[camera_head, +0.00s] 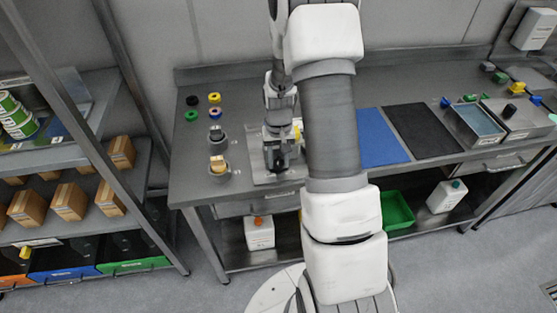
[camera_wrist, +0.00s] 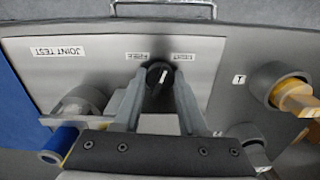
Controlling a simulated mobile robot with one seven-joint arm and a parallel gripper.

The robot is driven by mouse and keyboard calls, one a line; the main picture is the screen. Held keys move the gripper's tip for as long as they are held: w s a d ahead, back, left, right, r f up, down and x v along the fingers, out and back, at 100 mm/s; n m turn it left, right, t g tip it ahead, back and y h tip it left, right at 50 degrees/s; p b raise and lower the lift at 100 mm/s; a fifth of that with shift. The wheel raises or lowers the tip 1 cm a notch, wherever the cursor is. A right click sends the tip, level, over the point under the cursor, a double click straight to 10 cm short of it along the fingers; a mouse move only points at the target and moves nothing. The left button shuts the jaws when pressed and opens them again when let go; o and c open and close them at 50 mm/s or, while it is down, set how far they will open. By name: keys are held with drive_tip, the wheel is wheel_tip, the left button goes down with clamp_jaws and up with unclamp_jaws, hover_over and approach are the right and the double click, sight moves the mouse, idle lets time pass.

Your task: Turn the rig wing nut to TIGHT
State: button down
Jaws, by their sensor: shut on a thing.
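The wing nut (camera_wrist: 159,76) is a dark round knob with a pale pointer line, set on a light plate (camera_wrist: 85,55) labelled JOINT TEST. The line points nearly up the picture in the wrist view, tilted slightly right. Two small labels sit above the nut, left and right; their text is upside down and too small to read surely. My gripper (camera_wrist: 158,84) is shut on the nut, one finger on each side. In the head view my gripper (camera_head: 279,158) is over the plate (camera_head: 260,180) on the bench, and the nut is hidden there.
A grey fitting with a blue-ended cylinder (camera_wrist: 60,143) stands close left of my fingers, and a grey cup with a yellow piece (camera_wrist: 295,98) stands to the right. A blue mat (camera_head: 381,135) and a black mat (camera_head: 422,130) lie bare on the bench.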

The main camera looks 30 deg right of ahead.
drive_tip(key=shift+m+b, duration=0.5)
drive_tip(key=shift+m, duration=2)
drive_tip(key=shift+c, duration=2.3)
unclamp_jaws()
